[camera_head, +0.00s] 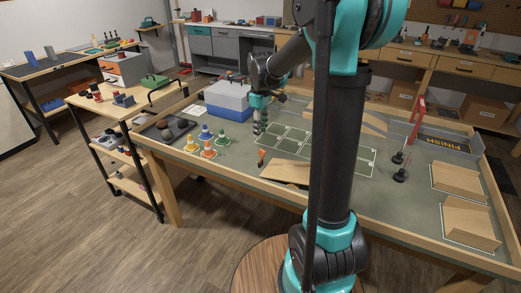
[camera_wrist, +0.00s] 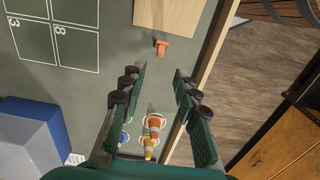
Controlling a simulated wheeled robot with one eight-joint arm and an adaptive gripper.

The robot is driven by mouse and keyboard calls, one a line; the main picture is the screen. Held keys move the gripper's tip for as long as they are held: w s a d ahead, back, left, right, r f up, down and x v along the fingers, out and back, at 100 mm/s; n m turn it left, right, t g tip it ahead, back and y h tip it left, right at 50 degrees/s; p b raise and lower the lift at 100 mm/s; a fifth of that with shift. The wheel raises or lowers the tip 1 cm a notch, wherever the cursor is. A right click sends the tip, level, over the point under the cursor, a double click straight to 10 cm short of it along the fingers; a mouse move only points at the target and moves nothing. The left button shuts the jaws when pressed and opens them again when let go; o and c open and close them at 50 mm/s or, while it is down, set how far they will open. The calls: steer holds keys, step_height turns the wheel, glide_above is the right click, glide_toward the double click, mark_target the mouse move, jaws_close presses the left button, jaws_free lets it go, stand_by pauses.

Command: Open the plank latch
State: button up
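A small orange piece (camera_head: 261,158), which looks like the latch, stands at the left end of a pale wooden plank (camera_head: 287,171) near the front edge of the table. In the wrist view the orange piece (camera_wrist: 161,47) lies just beyond my fingertips, close to the plank's edge (camera_wrist: 168,16). Its finer shape is too small to tell. My gripper (camera_head: 258,128) hangs above the table, behind and above the orange piece in the head view. In the wrist view my gripper (camera_wrist: 160,76) is open, with nothing between its fingers.
Several striped cones (camera_head: 208,149) stand to the left, and a blue box with a pale lid (camera_head: 228,107) stands behind them. White-lined numbered squares (camera_head: 290,137) mark the mat. The table's wooden front rim (camera_wrist: 213,45) runs close by. Ramps and a red post stand to the right.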

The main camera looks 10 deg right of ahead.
mark_target(261, 149)
step_height(261, 149, down, 10)
steer(key=shift+r, duration=0.1)
stand_by(0.4)
jaws_close()
